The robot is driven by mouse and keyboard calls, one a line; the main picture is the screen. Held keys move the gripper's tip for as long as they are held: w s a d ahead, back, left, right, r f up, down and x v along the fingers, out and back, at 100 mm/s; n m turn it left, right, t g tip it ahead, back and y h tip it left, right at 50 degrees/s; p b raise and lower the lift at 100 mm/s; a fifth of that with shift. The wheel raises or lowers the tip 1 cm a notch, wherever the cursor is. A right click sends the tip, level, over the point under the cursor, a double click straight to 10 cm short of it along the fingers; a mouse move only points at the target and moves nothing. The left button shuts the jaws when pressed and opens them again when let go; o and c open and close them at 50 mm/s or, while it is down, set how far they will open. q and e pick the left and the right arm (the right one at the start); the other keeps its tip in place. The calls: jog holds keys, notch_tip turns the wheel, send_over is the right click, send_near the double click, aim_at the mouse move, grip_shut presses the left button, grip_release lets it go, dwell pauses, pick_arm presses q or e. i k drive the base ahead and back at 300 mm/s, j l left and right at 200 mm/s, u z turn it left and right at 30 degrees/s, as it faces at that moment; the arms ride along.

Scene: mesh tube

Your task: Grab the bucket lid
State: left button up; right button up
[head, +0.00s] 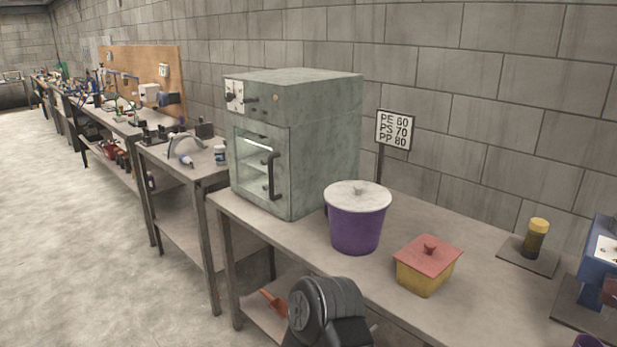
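A purple bucket (356,229) stands upright on the grey workbench, in front of the right side of the oven. Its round whitish lid (357,195) lies flat on top and covers the opening, with a small knob in the middle. A dark grey jointed part of my own arm shows at the bottom centre, below and in front of the bucket and apart from it. No fingertips of either gripper show in the head view.
A grey-green oven (291,142) with a dark handle stands left of the bucket. A yellow box with a red lid (428,264) sits to the right. A sign (394,130) stands behind. Farther right are a yellow-capped jar (536,238) and a blue machine (602,262).

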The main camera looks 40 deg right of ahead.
aim_at(356, 195)
jog(key=i+j, duration=0.1)
jog(key=i, duration=2.75)
jog(key=l+z, duration=0.1)
jog(key=z, duration=4.4)
